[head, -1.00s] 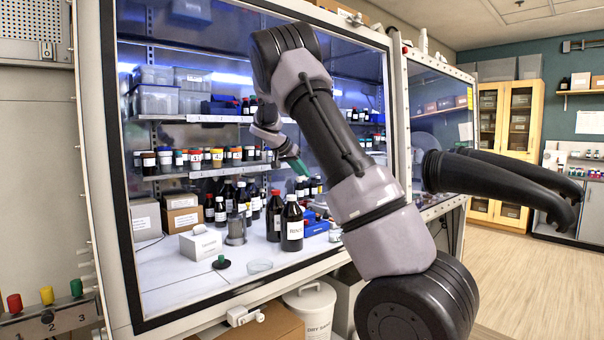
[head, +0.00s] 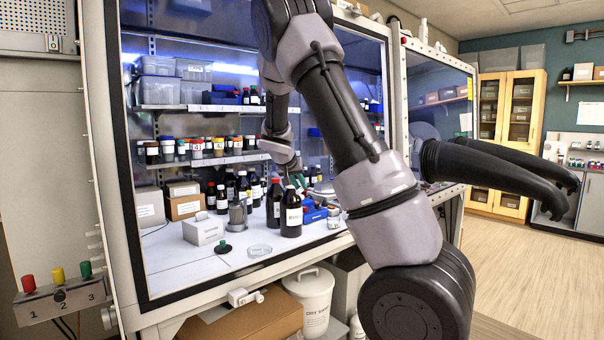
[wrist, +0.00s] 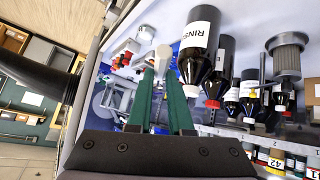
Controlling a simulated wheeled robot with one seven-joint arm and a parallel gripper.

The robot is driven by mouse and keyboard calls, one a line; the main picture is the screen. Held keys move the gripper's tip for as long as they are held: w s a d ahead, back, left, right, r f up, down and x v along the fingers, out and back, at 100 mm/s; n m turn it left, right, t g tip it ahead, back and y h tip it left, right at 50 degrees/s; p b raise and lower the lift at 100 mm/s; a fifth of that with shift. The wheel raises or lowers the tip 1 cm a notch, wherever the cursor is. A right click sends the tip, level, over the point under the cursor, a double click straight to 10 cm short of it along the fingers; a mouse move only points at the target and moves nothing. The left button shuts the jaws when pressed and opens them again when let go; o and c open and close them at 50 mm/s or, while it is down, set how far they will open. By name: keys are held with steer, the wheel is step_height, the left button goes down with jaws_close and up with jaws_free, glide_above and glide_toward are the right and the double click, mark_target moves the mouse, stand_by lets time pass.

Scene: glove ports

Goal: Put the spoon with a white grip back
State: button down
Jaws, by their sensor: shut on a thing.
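My gripper (head: 299,183) is inside the cabinet, just above the large dark bottle in the head view. In the wrist view its green fingers (wrist: 163,76) point away from the camera and are shut on a small pale thing (wrist: 163,54) at their tips. It looks like the spoon's white grip; the rest of the spoon cannot be made out. A grey metal cup (head: 238,214) stands on the cabinet floor left of the dark bottle; it also shows in the wrist view (wrist: 287,58), apart from my fingers.
A dark bottle labelled RINSE (wrist: 199,38) stands close beside my fingers; it also shows in the head view (head: 291,216). A blue rack (head: 314,214), a white box (head: 203,229) and a shallow dish (head: 259,250) are nearby. Shelves of bottles line the back. The front floor is fairly clear.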

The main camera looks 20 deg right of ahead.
steer(key=s+a+f+n+t+y, duration=0.1)
steer(key=s+a+f+n+y, duration=0.2)
steer(key=f, duration=0.5)
steer(key=s+a+f+n+t+y, duration=0.1)
steer(key=s+a+f+n+y, duration=0.2)
steer(key=f, duration=0.5)
steer(key=s+a+n, duration=0.1)
steer(key=s+n, duration=0.1)
steer(key=s, duration=0.1)
steer(key=shift+s+f+n+t+y, duration=0.3)
steer(key=shift+s+f+n, duration=0.05)
steer(key=shift+n, duration=0.05)
steer(key=shift+r, duration=0.1)
